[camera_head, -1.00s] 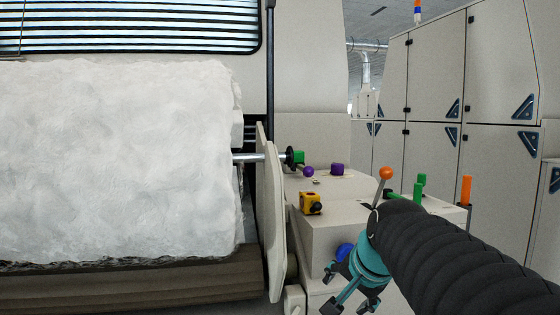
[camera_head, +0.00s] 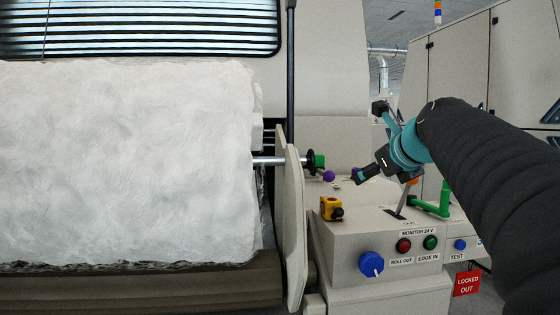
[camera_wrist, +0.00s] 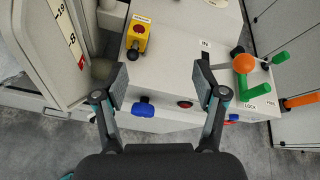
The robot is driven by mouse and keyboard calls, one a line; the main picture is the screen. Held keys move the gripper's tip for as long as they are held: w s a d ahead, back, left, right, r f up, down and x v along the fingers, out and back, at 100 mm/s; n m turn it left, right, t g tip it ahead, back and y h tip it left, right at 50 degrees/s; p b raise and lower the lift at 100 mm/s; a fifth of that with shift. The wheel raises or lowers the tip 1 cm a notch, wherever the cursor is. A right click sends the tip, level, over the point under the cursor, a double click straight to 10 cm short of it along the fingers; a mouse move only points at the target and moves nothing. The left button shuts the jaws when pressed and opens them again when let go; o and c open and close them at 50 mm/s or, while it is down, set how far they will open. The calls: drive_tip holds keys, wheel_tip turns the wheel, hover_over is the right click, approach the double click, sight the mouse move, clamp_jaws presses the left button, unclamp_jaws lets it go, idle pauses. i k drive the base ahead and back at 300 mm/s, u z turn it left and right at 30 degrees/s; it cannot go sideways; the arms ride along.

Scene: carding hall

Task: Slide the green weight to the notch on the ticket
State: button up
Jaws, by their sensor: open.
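A green block (camera_head: 319,161) sits at the end of the metal shaft beside the roll, against a black disc. A green L-shaped handle (camera_head: 445,198) stands at the console's right; green bars also show in the wrist view (camera_wrist: 256,91). I cannot tell which green piece is the weight. No ticket or notch can be made out. My gripper (camera_head: 370,143) is open and empty above the back of the console, left of the green handle and right of the green block. In the wrist view its fingers (camera_wrist: 160,84) are spread above the console's front part, touching nothing.
The console (camera_head: 340,240) carries a yellow box (camera_head: 331,208), a blue knob (camera_head: 371,264), red and green buttons (camera_head: 430,242) and an orange-topped lever (camera_wrist: 243,63). A purple ball (camera_head: 328,176) is behind. The white roll (camera_head: 130,160) and its side plate (camera_head: 290,230) bound the left.

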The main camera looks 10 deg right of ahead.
sight(320, 159)
drive_tip(key=i, duration=0.95)
